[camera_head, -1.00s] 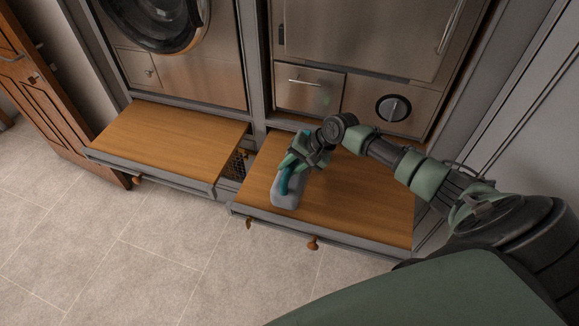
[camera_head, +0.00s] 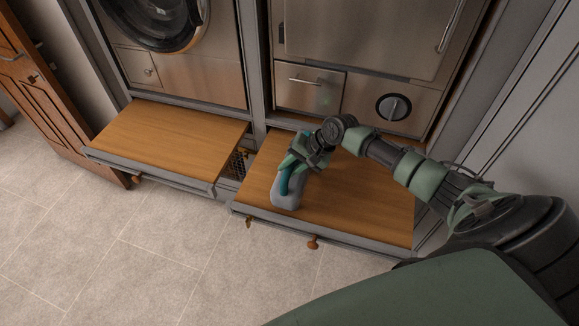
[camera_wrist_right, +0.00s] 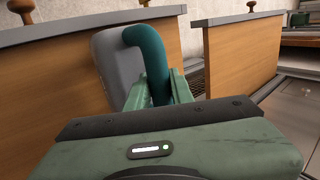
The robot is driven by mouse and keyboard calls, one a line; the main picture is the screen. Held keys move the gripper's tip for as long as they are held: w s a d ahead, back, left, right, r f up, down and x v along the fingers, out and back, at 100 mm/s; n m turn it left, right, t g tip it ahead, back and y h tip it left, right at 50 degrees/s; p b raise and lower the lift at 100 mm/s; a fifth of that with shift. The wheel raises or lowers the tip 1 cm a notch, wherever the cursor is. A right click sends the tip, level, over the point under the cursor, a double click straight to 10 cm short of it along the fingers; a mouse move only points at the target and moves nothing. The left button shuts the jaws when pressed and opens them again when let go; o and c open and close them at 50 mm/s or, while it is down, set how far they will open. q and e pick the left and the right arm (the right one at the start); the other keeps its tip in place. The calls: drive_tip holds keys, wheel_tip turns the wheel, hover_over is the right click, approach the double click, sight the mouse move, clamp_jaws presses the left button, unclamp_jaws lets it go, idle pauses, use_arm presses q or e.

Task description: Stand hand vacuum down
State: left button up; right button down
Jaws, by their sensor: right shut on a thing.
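The hand vacuum has a grey body (camera_head: 286,198) and a teal handle (camera_head: 285,178). It is at the front left of the right wooden pull-out shelf (camera_head: 355,200). In the right wrist view the grey body (camera_wrist_right: 117,62) and the curved teal handle (camera_wrist_right: 152,58) show just beyond the fingers. My right gripper (camera_head: 295,163) is shut on the teal handle; it also shows in the right wrist view (camera_wrist_right: 155,92). The vacuum's base appears at the shelf surface, but I cannot tell whether it touches. My left gripper is not in view.
A second wooden pull-out shelf (camera_head: 165,138) is to the left, with a narrow gap between the two holding a dark mesh (camera_head: 236,163). Metal appliances (camera_head: 365,50) stand behind. A wooden door (camera_head: 50,90) is at the far left. The right shelf is otherwise clear.

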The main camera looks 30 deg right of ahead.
drive_tip(key=shift+w+f, duration=0.1)
drive_tip(key=shift+f, duration=0.25)
idle(0.4)
drive_tip(key=c, duration=1.1)
unclamp_jaws()
drive_tip(key=shift+c, duration=0.2)
drive_tip(key=shift+s+f, duration=0.2)
drive_tip(key=shift+s, duration=0.05)
drive_tip(key=b+v, duration=0.1)
drive_tip(key=v, duration=0.7)
drive_tip(key=shift+w+r+b, duration=0.1)
drive_tip(key=shift+w+b, duration=0.05)
drive_tip(key=shift+b, duration=0.2)
drive_tip(key=shift+a, duration=0.1)
